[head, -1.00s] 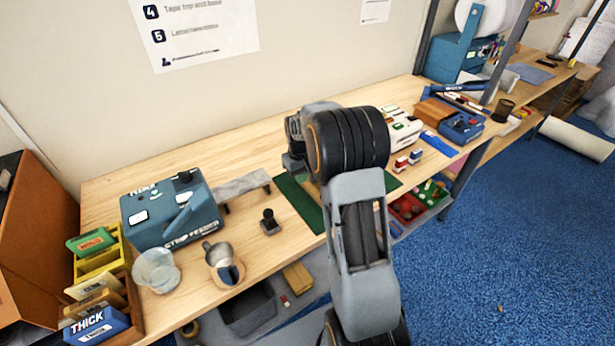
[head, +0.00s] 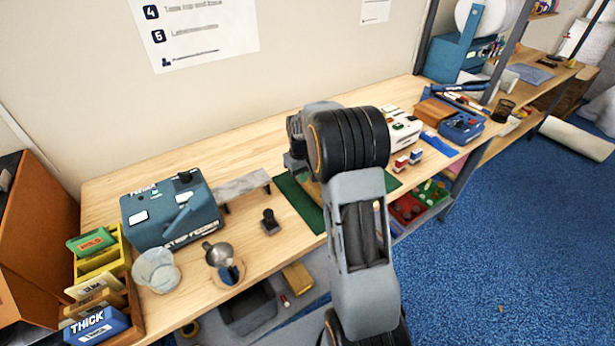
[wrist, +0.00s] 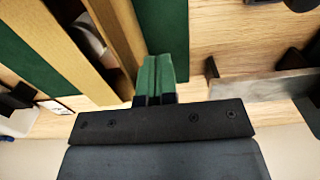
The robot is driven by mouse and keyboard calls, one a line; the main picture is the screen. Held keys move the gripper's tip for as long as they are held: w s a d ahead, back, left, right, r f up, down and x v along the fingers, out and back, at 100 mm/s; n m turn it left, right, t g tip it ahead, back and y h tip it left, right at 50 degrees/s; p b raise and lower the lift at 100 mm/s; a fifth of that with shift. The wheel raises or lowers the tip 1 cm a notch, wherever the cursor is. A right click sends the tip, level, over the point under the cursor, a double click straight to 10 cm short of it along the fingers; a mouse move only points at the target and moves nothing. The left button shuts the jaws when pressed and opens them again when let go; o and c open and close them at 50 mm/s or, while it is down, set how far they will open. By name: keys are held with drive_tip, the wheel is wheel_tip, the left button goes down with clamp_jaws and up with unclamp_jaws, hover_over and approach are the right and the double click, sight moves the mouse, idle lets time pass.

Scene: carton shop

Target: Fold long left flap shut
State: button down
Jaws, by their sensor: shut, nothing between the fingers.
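The carton (wrist: 62,45) shows in the wrist view at the upper left, with long tan cardboard strips and a brown inner face (wrist: 118,32). A dark gap between them shows a greyish thing inside. In the head view my arm hides most of the carton; only a small tan part (head: 313,190) shows over the green mat (head: 299,200). My gripper (wrist: 163,77) is shut, its green fingertips together and empty, close beside the brown cardboard. I cannot tell whether they touch it, or which strip is the long left flap.
A grey bracket-like stand (head: 242,186) and a small black stamp-like thing (head: 270,222) stand left of the mat. Small boxes (head: 408,161) stand right of my arm.

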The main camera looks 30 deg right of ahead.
drive_tip(key=shift+w+d, duration=0.1)
drive_tip(key=shift+d, duration=0.95)
drive_tip(key=shift+w+d, duration=0.2)
drive_tip(key=shift+d, duration=1)
drive_tip(key=shift+d+f, duration=0.4)
drive_tip(key=shift+d, duration=0.25)
drive_tip(key=shift+r, duration=0.1)
wheel_tip(320, 180, up, 7)
drive_tip(key=p, duration=0.4)
drive_tip(key=shift+p, duration=0.4)
